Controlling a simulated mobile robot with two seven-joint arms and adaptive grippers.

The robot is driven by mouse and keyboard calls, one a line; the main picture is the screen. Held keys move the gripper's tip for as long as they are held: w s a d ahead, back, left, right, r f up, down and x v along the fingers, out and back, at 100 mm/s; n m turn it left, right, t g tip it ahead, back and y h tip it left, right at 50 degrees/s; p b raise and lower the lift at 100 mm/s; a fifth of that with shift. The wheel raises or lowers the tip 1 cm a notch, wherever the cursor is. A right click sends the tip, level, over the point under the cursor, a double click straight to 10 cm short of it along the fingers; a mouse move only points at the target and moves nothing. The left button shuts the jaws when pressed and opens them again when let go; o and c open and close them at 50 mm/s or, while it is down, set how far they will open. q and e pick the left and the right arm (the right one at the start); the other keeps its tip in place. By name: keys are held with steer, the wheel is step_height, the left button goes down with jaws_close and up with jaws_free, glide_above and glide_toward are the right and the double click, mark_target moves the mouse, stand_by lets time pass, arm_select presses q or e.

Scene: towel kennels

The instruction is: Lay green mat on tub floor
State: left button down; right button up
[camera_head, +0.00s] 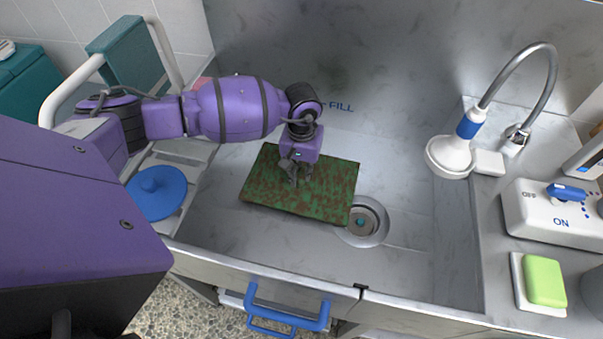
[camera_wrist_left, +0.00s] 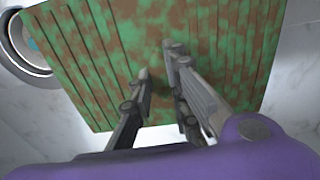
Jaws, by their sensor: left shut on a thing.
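The green mat (camera_head: 300,186), mottled with brown and ribbed, is over the metal tub floor (camera_head: 400,255), roughly level. Its front right corner overlaps the edge of the drain (camera_head: 364,222). I cannot tell whether its whole underside touches the floor. My left gripper (camera_head: 293,180) points down at the middle of the mat and is shut on it. In the left wrist view, the gripper's fingers (camera_wrist_left: 158,80) are at the mat (camera_wrist_left: 225,50), which fills the upper picture; the exact grip is hard to see. My right gripper is not in view.
The shower head (camera_head: 450,157) on its curved pipe stands at the right rim, near a control box (camera_head: 555,212) and green soap (camera_head: 544,281). A blue round lid (camera_head: 157,192) is at the left ledge. A blue handle (camera_head: 272,318) is on the front wall. The right tub floor is clear.

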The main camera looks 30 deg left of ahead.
mark_target(301, 174)
arm_select(q)
steer(key=shift+f, duration=0.75)
steer(key=shift+a+f, duration=0.1)
steer(key=shift+f, duration=0.1)
steer(key=c, duration=1.7)
jaws_free()
steer(key=shift+r, duration=0.1)
step_height(301, 174, up, 12)
steer(key=shift+r+b, duration=0.15)
steer(key=shift+b, duration=0.15)
